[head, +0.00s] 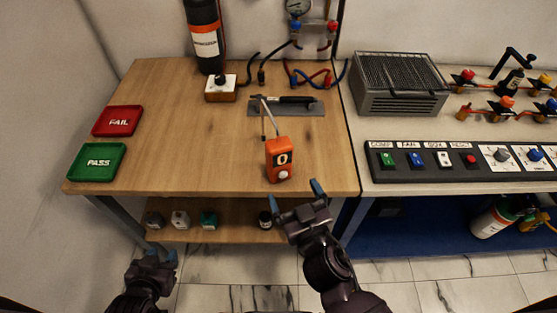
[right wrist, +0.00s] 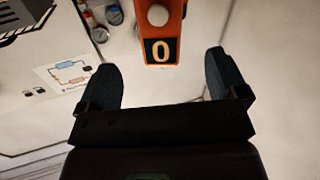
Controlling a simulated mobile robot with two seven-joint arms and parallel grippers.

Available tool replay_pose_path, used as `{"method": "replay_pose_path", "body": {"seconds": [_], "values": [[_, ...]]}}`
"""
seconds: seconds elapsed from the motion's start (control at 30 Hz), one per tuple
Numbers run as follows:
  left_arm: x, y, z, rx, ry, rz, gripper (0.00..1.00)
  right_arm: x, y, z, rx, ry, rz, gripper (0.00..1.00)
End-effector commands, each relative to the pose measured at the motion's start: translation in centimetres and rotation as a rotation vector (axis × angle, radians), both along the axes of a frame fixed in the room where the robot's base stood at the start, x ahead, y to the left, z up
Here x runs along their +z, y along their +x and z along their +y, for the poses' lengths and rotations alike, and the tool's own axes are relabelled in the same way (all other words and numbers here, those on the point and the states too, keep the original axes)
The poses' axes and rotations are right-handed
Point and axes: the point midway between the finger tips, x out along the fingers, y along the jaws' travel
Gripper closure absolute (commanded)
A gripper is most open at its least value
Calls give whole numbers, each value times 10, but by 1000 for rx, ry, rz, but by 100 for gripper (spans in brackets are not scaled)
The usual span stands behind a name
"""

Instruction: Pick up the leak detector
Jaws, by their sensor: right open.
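The leak detector (head: 279,165) is an orange handheld unit with a dark display reading 0, a white round knob and a thin probe. It is on the wooden bench near the front edge. In the right wrist view the leak detector (right wrist: 172,22) is at the top centre, cut off by the frame. My right gripper (head: 295,195) is open and empty, just in front of the detector and apart from it. In the right wrist view its fingers (right wrist: 157,65) are spread, with the detector beyond the gap. My left gripper (head: 152,262) is low at the left, its fingertips apart and empty.
A red FAIL tray (head: 118,121) and green PASS tray (head: 97,162) are on the left of the bench. Behind the detector are a grey plate (head: 287,106), hoses and a white-topped box (head: 221,89). A switch panel (head: 460,160) is at right. Bench space left of the detector is clear.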

Motion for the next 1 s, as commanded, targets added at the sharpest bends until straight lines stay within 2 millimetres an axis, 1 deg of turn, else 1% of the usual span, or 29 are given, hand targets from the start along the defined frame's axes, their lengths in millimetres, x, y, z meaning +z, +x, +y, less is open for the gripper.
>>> {"method": "replay_pose_path", "body": {"seconds": [0.03, 0.2, 0.3, 0.37, 0.63, 0.73, 0.9, 1.0], "values": [[0, 0, 0, 0, 0, 0, 60, 1, -2, 3, 12, 17, -6, 8], [-1, 0, 0, 0, 0, 1, 60, 4, -2, 5, 30, 103, 1, 8], [0, 0, 0, 0, 0, 0, 60, 4, 1, 7, 31, 131, 9, 8], [1, 0, 0, 0, 0, 0, 60, 5, 6, 8, 31, 136, 10, 8], [5, 0, 0, 0, 0, -3, 60, 4, 39, 20, 30, 134, 10, 8], [6, 1, 0, 1, 0, -3, 60, 4, 47, 23, 30, 136, 11, 8], [6, 1, 0, 1, 0, -3, 60, 3, 53, 25, 29, 134, 12, 8], [6, 0, 0, 1, 0, -3, 60, 1, 63, 26, 29, 134, 11, 8]]}}
